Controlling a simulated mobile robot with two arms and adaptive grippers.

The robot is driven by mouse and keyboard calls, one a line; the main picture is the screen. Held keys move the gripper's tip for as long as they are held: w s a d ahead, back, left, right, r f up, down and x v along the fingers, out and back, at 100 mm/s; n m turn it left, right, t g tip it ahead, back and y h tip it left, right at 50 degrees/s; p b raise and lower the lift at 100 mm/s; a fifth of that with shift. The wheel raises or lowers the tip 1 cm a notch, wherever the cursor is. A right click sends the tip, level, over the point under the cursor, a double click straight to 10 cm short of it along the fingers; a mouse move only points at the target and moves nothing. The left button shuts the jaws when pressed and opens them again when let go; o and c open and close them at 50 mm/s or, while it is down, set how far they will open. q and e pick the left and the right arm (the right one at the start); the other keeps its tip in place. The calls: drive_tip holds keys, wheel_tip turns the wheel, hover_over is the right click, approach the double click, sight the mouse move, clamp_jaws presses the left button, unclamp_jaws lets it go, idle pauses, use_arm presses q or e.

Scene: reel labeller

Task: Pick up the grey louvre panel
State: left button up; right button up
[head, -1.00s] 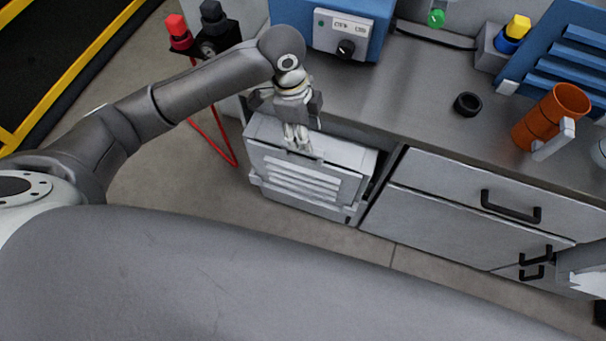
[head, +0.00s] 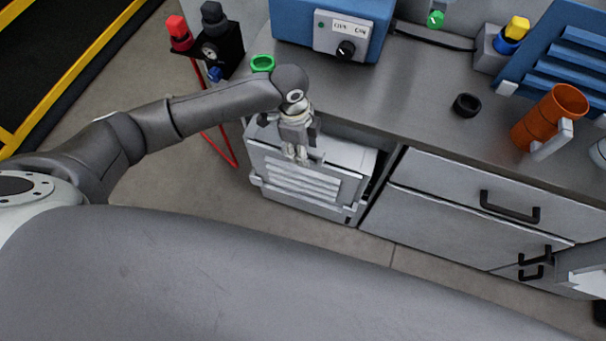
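The grey louvre panel (head: 302,182), with several horizontal slats, stands upright at the front of the bench's left end. My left gripper (head: 296,157) points down at the panel's upper edge, its fingertips at or just above the dark slot there. The fingers look close together, but the view is too small to tell whether they grip the edge. My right gripper (head: 588,282) shows only in part at the right edge, beside the cabinet handles; its fingers are not clear.
The grey bench top (head: 420,90) carries a blue machine (head: 325,25), a green ring (head: 262,63), a black ring (head: 467,104) and an orange cylinder (head: 550,115). Drawers with black handles (head: 510,207) lie right of the panel. Floor (head: 190,225) is open to its left.

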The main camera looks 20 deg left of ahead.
use_arm(q)
drive_tip(key=shift+f, duration=0.4)
drive_tip(key=shift+c, duration=0.4)
clamp_jaws()
drive_tip(key=shift+r, duration=0.1)
